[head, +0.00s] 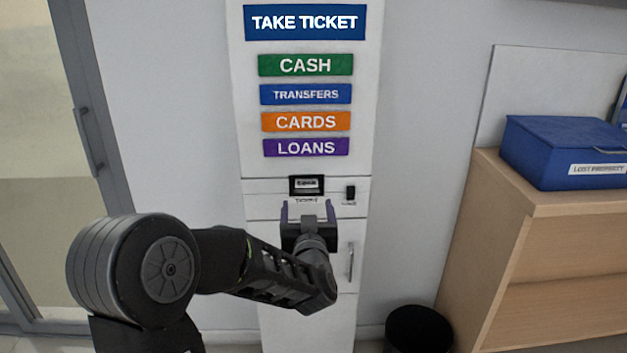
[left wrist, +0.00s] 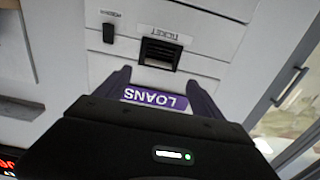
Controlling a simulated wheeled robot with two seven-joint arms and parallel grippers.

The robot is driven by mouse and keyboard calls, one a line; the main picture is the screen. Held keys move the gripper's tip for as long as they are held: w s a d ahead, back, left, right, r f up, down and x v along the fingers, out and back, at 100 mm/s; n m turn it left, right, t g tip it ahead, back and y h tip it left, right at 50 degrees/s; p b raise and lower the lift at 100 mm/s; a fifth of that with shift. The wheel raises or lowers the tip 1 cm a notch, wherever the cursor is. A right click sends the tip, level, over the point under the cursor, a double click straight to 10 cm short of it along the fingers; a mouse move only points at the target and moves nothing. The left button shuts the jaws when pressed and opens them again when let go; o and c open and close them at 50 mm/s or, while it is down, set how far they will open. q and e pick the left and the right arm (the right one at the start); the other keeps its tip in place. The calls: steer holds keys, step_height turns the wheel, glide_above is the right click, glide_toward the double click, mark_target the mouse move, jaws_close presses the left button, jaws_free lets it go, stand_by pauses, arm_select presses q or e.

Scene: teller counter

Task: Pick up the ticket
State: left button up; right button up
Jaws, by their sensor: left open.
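The white ticket machine (head: 355,130) stands upright ahead, with a dark ticket slot (head: 293,186) below its coloured buttons. A small pale strip inside the slot may be the ticket; I cannot tell for sure. The slot also shows upside down in the left wrist view (left wrist: 160,52), with its TICKET label beside it. My left gripper (head: 308,207) is open just below and in front of the slot, with nothing between its fingers. In the left wrist view its fingers (left wrist: 160,82) frame the purple LOANS button (left wrist: 155,99) behind them. My right gripper is not in view.
A small black fitting (head: 350,192) sits right of the slot. A door handle (head: 350,262) is lower on the machine. A wooden shelf (head: 575,240) with a blue lost property box (head: 560,150) stands right, a black bin (head: 418,328) on the floor, a glass door (head: 40,150) left.

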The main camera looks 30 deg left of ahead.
mark_target(306, 179)
arm_select(q)
steer(key=x, duration=0.2)
steer(key=shift+w+a, duration=0.1)
steer(key=shift+w, duration=0.15)
stand_by(0.4)
steer(key=shift+p+x, duration=0.8)
steer(key=shift+x, duration=1.9)
steer(key=c, duration=1.4)
steer(key=shift+c, duration=0.3)
